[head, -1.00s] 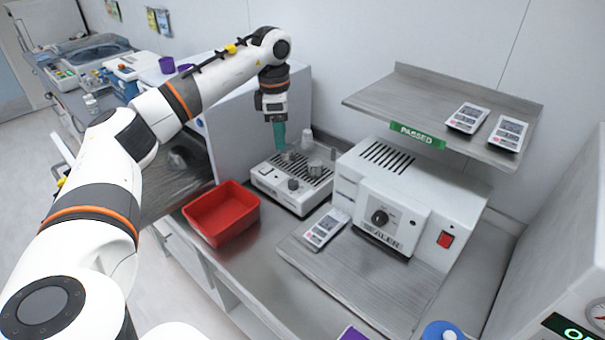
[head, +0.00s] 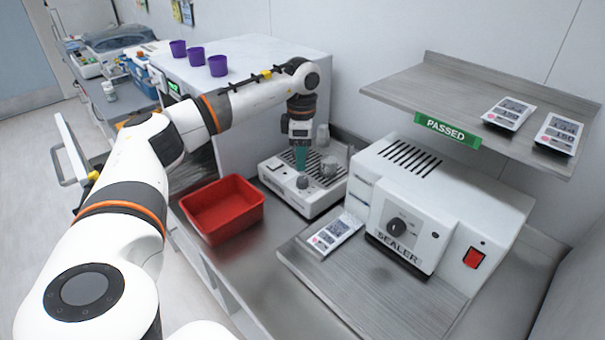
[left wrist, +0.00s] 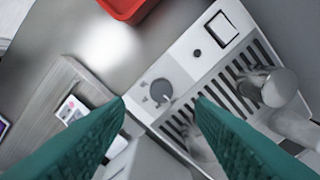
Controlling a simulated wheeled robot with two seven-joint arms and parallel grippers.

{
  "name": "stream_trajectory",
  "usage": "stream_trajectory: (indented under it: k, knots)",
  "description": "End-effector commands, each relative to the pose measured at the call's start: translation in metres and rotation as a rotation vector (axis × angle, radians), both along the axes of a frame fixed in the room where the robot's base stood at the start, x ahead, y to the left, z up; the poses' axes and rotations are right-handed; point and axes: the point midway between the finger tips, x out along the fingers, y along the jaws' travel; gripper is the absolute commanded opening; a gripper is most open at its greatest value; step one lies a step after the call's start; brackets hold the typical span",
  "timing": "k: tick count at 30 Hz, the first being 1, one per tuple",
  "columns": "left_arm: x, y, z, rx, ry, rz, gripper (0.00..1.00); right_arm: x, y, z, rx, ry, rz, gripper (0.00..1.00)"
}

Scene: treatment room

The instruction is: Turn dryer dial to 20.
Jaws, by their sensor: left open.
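The dryer (head: 268,178) is a low white box with a dark slotted top, on the steel counter. Its round grey dial (head: 302,182) is on the front part; it also shows in the left wrist view (left wrist: 161,91), with marks too small to read. My left gripper (head: 301,166) points down above the dryer, close to the dial. In the left wrist view its teal fingers (left wrist: 161,100) are open and apart, with the dial showing between the tips and nothing held. Contact with the dial cannot be told. My right gripper is not in view.
A red bin (head: 222,208) stands left of the dryer. Small metal and clear cups (head: 329,165) stand on its slotted top. The sealer (head: 440,195) with its own black dial is to the right, a handheld meter (head: 334,232) before it. A shelf (head: 450,95) overhangs the sealer.

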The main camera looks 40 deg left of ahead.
Motion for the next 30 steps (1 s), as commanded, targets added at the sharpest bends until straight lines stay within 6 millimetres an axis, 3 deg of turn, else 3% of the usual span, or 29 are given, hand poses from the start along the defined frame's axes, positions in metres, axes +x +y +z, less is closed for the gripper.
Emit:
stream_trajectory:
  k: [3,10,23,30]
  knots:
    - [-0.001,0.000,-0.024,0.001,0.005,-0.001,0.50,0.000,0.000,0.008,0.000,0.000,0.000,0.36]
    - [0.000,0.000,-0.058,0.000,0.003,-0.001,0.50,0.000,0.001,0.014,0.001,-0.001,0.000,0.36]
    - [0.000,0.000,-0.070,0.000,0.000,-0.001,0.50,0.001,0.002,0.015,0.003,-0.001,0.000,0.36]
    - [0.000,-0.001,-0.070,0.000,0.000,-0.001,0.12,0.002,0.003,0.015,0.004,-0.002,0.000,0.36]
